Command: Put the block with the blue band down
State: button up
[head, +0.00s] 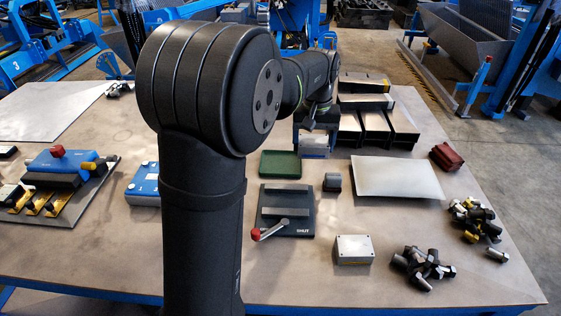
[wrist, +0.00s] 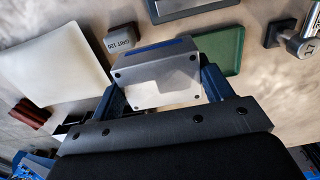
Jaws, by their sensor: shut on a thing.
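The block with the blue band (wrist: 155,80) is a silver metal box with small dark screws at its corners. Its blue band runs along the far top edge in the wrist view. My gripper (wrist: 158,92) has its blue fingers closed on both sides of it. In the head view the block (head: 314,147) is beyond my arm, behind the green tray, partly covered by my gripper (head: 318,128). I cannot tell whether its underside touches the table.
The green tray (head: 280,164), a small grey grit block (head: 332,183) and a pale sheet (head: 398,179) lie nearby. A dark plate with a red-knobbed lever (head: 285,212) and a yellow-banded box (head: 354,250) are nearer. Bare table shows between them.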

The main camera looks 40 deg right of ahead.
send_over(281, 164)
notch_tip(281, 164, down, 7)
jog(key=shift+r, duration=0.15)
jog(key=shift+f, duration=2)
jog(key=o, duration=1.1)
jog(key=shift+f, duration=0.15)
jog(key=shift+c, duration=0.2)
notch_tip(281, 164, up, 12)
